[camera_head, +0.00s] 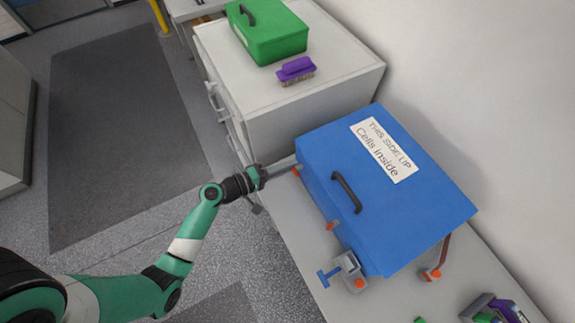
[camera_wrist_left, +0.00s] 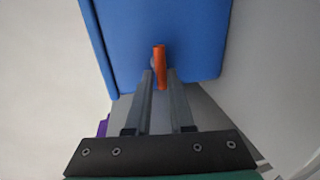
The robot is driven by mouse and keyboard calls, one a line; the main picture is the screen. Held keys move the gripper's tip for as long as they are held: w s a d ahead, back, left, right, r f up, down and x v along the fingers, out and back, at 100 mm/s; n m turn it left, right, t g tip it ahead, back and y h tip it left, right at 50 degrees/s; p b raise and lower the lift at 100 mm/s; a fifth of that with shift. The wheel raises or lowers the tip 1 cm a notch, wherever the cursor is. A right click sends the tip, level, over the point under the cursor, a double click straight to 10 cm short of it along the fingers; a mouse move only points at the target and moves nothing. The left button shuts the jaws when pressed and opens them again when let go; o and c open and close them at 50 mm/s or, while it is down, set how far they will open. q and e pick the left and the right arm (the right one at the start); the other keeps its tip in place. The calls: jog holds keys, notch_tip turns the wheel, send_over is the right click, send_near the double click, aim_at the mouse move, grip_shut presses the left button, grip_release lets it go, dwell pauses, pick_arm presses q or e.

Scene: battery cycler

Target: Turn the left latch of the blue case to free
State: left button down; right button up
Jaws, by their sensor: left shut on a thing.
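The blue case (camera_head: 325,160) stands on the pale bench with its dark handle (camera_head: 347,192) on the front side. Its left latch, a small orange lever (camera_head: 297,172), is at the far end of the front; it also shows in the left wrist view (camera_wrist_left: 160,66), upright against the blue face. My left gripper (camera_head: 284,167) reaches it from the left and is shut on it, a finger on either side. Another orange latch (camera_head: 332,225) sits nearer on the same front, free of any gripper. My right gripper is not in view.
A grey clamp with a blue T-handle (camera_head: 328,277) stands by the case's near corner, and a brown strip with an orange end (camera_head: 436,272) is to its right. A white cabinet (camera_head: 330,85) behind bears a green case (camera_head: 270,38) and a purple brush (camera_head: 296,68).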

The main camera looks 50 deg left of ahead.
pick_arm(q)
jog(key=shift+s+f, duration=0.1)
jog(key=shift+f, duration=0.25)
jog(key=c, duration=1)
grip_release()
jog(key=shift+o, duration=0.6)
jog(key=shift+r, duration=0.15)
